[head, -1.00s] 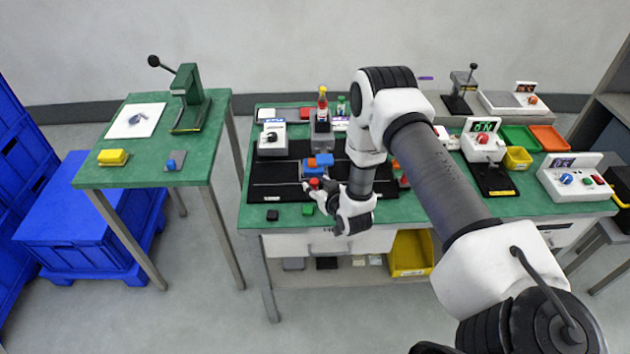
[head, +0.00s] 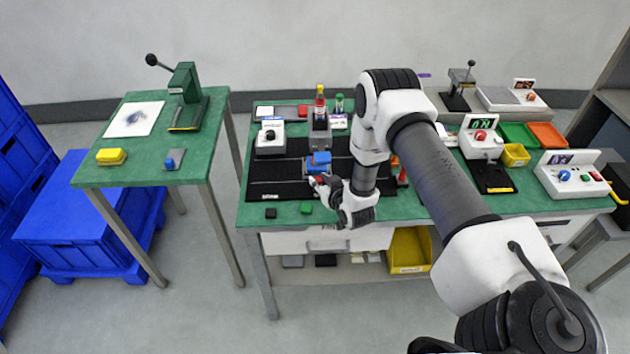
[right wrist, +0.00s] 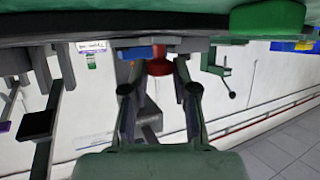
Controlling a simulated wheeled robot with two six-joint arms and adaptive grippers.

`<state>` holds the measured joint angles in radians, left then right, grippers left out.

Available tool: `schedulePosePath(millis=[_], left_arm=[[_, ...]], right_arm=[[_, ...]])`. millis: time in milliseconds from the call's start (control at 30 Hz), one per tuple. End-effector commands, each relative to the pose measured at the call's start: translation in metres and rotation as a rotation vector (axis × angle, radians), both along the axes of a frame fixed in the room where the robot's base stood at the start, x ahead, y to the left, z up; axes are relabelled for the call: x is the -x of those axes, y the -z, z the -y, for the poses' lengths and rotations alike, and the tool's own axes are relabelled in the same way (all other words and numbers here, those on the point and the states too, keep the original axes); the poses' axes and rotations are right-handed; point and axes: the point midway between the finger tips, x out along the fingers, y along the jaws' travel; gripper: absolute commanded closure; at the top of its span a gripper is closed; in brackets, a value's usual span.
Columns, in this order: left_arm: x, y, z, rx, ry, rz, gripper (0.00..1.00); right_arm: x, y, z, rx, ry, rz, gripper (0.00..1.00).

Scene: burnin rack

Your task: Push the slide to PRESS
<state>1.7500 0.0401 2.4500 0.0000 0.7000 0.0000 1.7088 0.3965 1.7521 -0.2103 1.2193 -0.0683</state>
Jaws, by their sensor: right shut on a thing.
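The slide carriage (head: 318,166) is a blue block with a little orange on it, sitting on the black track plate (head: 275,178) on the green bench. Its red knob (right wrist: 158,67) shows between the fingers in the right wrist view; in the head view the fingers mostly hide it. My right gripper (head: 322,182) is shut on the red knob at the carriage's near side, and it also shows in the right wrist view (right wrist: 158,85). A grey station (head: 320,136) stands behind the carriage on the track. No PRESS marking is readable. My left gripper is not in view.
A white dial box (head: 270,137) stands left of the grey station. My right arm covers the bench middle. Control boxes and trays (head: 549,139) stand at the right.

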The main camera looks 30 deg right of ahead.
Motion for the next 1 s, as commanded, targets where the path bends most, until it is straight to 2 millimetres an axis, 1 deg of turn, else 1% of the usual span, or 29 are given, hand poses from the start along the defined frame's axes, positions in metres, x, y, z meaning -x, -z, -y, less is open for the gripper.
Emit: schedulePosePath(millis=[33,167,400,600,700,800,1000], left_arm=[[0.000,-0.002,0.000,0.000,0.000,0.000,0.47],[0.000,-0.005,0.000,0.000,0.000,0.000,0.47],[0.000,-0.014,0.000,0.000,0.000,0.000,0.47],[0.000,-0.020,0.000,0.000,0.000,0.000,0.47],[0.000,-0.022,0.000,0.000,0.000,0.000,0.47],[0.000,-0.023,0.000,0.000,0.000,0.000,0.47],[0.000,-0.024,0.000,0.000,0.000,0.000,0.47]], right_arm=[[0.005,0.000,0.008,0.000,0.005,-0.002,1.00],[0.018,-0.001,0.030,-0.002,0.007,-0.001,1.00],[0.048,-0.002,0.078,0.000,0.009,-0.002,1.00],[0.068,-0.001,0.111,0.001,0.005,0.000,1.00],[0.076,-0.001,0.123,0.001,0.005,-0.001,1.00],[0.081,-0.001,0.132,0.001,0.003,0.000,1.00],[0.085,0.000,0.139,0.000,0.002,0.000,1.00]])
